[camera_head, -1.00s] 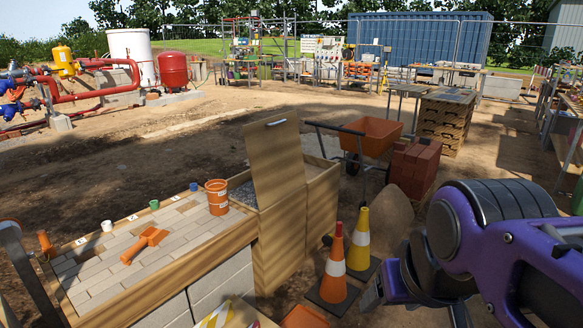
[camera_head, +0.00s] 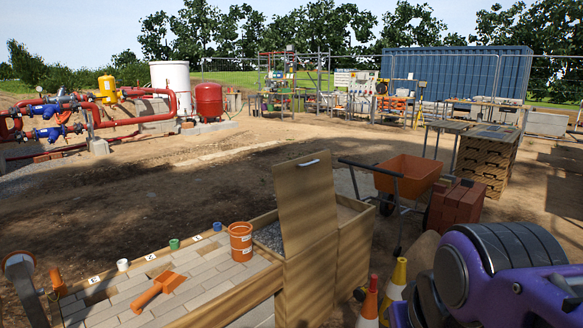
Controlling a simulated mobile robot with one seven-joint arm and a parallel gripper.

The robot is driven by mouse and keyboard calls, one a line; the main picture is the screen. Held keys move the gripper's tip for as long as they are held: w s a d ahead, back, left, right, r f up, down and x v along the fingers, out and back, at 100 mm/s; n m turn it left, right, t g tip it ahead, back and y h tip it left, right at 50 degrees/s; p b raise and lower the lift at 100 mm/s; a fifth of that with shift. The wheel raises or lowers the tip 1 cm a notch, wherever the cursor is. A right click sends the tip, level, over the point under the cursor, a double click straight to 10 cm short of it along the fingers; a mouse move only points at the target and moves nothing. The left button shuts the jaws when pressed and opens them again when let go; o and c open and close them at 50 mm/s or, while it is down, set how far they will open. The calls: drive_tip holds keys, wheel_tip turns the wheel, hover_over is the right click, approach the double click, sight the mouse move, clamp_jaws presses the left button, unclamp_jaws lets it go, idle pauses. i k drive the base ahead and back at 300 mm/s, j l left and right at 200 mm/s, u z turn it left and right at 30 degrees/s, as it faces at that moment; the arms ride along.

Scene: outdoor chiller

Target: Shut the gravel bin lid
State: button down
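The gravel bin (camera_head: 306,290) is a light wooden box in the lower middle of the head view. Its wooden lid (camera_head: 306,208) stands raised, nearly upright, with a pale bar handle (camera_head: 309,163) near its top edge. Grey gravel (camera_head: 270,237) shows in the open bin to the left of the lid. My purple and dark grey arm fills the lower right, apart from the bin and lid. The gripper's fingers are not visible in this view.
An orange bucket (camera_head: 241,241) and an orange trowel (camera_head: 160,291) are on the paved bench left of the bin. Traffic cones (camera_head: 369,303) stand right of it. An orange wheelbarrow (camera_head: 408,174) and a brick stack (camera_head: 456,206) are behind. Open dirt lies beyond the bench.

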sight(304, 188)
drive_tip(key=i+l, duration=0.2)
drive_tip(key=l, duration=0.2)
drive_tip(key=i+l, duration=0.2)
drive_tip(key=l, duration=0.15)
drive_tip(key=i+l+z, duration=0.1)
drive_tip(key=l, duration=0.3)
drive_tip(key=i+l, duration=0.35)
